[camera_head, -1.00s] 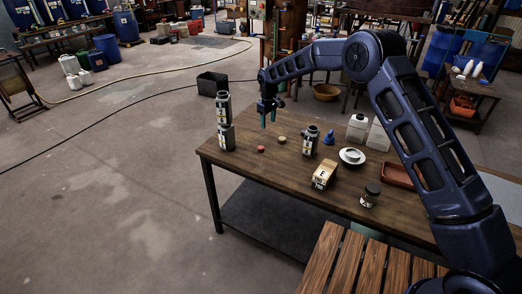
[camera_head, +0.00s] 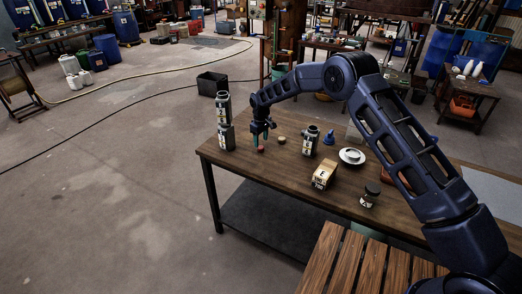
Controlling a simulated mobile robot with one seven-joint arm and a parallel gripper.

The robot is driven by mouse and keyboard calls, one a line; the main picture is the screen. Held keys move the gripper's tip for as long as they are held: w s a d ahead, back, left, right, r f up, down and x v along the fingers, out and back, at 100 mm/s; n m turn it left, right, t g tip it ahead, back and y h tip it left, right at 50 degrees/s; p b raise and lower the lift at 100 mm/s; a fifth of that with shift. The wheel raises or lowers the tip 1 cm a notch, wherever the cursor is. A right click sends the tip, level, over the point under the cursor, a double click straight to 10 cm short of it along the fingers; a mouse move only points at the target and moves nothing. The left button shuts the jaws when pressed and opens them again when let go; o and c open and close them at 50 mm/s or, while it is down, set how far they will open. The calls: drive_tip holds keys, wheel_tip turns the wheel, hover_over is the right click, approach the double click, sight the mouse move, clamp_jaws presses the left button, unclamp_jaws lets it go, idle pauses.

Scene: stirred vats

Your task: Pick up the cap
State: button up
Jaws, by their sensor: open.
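Two small round discs that look like caps lie on the wooden table (camera_head: 290,185), one red (camera_head: 260,149) and one tan (camera_head: 282,139). The tan cap lies just right of the fingers.
To the right are another canister (camera_head: 310,141), a blue cone-like item (camera_head: 329,137), white dishes (camera_head: 352,156), a labelled box (camera_head: 323,175) and a dark-lidded jar (camera_head: 370,195).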

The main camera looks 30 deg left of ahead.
sight(261, 147)
drive_tip(key=shift+d+f, duration=0.1)
drive_tip(key=shift+f, duration=1.85)
drive_tip(key=c, duration=1.1)
drive_tip(key=shift+o, duration=0.2)
drive_tip(key=shift+r, duration=0.15)
